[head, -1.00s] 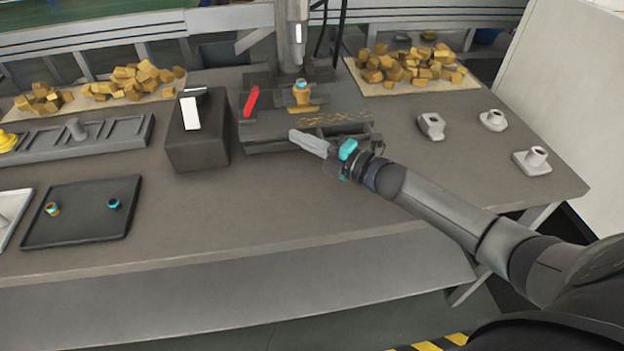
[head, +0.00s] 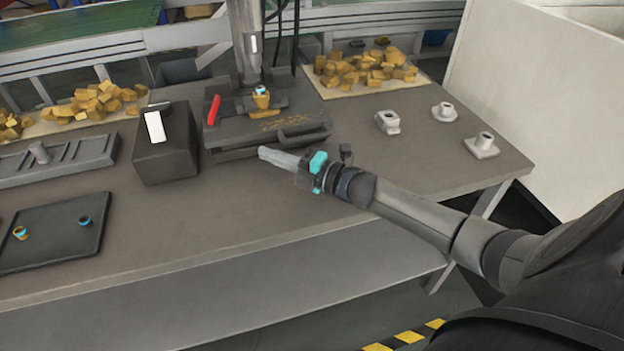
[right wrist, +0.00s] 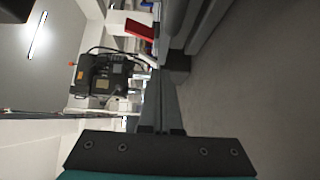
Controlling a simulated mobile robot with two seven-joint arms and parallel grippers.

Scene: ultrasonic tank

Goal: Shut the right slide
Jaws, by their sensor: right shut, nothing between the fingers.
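The dark slide unit (head: 232,137) under the press stands near the middle of the table in the head view. A dark bar handle (head: 303,133) shows on its front right. How far the right slide stands out is hard to tell. My right gripper (head: 264,153) is shut and empty, just in front of the unit's front edge, below and left of the handle. I cannot tell whether it touches the unit. Its closed fingers (right wrist: 160,108) also show in the right wrist view, beside the unit's dark edge. My left gripper is not in view.
A brass fitting with a blue top (head: 261,101) sits on the unit beside a red lever (head: 213,109). A dark block (head: 165,158) stands close on the left. Grey metal parts (head: 388,122) stand to the right. The table front is clear.

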